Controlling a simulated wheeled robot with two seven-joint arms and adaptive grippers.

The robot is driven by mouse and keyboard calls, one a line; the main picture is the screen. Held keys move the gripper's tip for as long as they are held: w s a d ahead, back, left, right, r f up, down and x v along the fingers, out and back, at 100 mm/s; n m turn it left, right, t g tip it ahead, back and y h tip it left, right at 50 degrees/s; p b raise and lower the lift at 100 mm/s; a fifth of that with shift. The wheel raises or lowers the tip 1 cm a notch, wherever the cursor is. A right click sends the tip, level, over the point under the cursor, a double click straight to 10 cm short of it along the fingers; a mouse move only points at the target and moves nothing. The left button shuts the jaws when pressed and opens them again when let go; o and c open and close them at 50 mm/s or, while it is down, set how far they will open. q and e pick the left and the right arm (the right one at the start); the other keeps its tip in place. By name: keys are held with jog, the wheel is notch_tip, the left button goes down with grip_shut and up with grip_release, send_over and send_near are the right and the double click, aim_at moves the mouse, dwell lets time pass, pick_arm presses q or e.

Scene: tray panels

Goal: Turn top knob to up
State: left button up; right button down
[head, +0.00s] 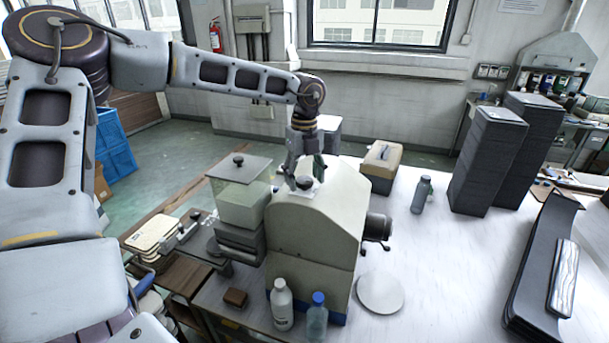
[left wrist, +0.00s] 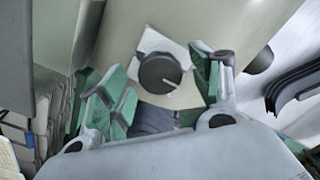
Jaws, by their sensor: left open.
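The top knob (left wrist: 160,73) is round and dark grey, with a pale pointer line. It sits on a white square plate (left wrist: 153,41) on top of a beige machine (head: 312,232). In the left wrist view the pointer line points toward the lower right. In the head view the knob (head: 305,182) shows small, just under my left gripper (head: 304,178). My left gripper is open, and its green-padded fingers (left wrist: 158,90) stand on either side of the knob, apart from it as far as I can see. My right gripper is not in view.
A clear-lidded box (head: 243,203) stands left of the machine. A white bottle (head: 281,305) and a blue-capped bottle (head: 317,318) stand in front. A round white plate (head: 380,293) lies at right. Tall dark stacks (head: 487,160) stand farther right. The table between is mostly clear.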

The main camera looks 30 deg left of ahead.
pick_arm(q)
jog(key=shift+c, duration=0.4)
jog(key=c, duration=1)
